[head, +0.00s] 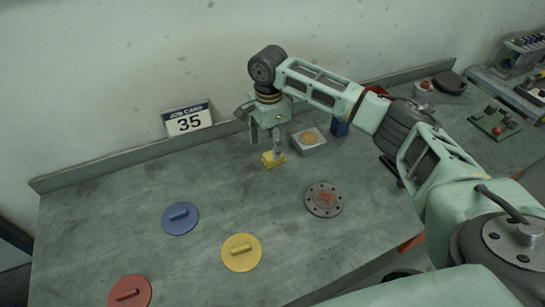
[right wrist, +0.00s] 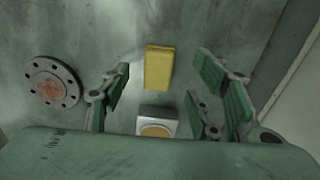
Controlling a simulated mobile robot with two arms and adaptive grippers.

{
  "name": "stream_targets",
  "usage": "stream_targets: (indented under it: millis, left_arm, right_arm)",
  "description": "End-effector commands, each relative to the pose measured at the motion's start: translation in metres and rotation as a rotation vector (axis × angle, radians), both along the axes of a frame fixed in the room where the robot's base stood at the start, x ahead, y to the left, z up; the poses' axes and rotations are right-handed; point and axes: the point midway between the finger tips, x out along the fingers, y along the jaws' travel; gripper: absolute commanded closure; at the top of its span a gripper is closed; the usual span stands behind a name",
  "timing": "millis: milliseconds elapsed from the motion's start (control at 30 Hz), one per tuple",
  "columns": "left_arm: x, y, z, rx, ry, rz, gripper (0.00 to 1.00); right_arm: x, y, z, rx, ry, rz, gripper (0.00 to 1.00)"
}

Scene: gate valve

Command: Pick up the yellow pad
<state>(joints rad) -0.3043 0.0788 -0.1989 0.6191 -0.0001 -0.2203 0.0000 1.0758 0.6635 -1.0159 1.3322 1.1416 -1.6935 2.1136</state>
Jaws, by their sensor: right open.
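The yellow pad (head: 273,159) is a small yellow block lying on the grey-green bench, towards the back. In the right wrist view the yellow pad (right wrist: 158,67) shows as an upright rectangle, between the two sides of the jaws and towards their far end. My right gripper (head: 267,146) points down over the pad, and its fingers partly hide it in the head view. In the right wrist view my right gripper (right wrist: 162,80) is open, with clear gaps on both sides of the pad. Nothing is held. My left gripper is not in view.
A grey block with a round tan top (head: 309,141) stands close right of the pad, with a blue block (head: 340,127) behind. A rusty flange (head: 324,199) lies in front right. Blue (head: 180,219), yellow (head: 241,253) and red (head: 130,291) handled discs lie left. A "35" card (head: 188,121) stands behind.

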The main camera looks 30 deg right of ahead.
Motion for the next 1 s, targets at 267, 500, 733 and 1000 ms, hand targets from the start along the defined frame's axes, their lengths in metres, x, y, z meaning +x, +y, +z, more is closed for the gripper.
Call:
stream_targets:
  millis: [267,500,733,1000]
  left_arm:
    - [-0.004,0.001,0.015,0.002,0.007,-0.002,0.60]
    - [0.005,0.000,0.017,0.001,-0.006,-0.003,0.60]
    - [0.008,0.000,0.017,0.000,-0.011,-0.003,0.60]
    - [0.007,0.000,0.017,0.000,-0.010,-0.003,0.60]
  right_arm:
    - [-0.003,-0.014,-0.035,-0.002,0.001,0.001,0.44]
    - [-0.002,-0.012,-0.055,0.000,-0.003,0.004,0.44]
    - [-0.002,-0.012,-0.055,-0.001,-0.003,0.004,0.49]
    - [-0.002,-0.012,-0.055,-0.001,-0.003,0.004,0.73]
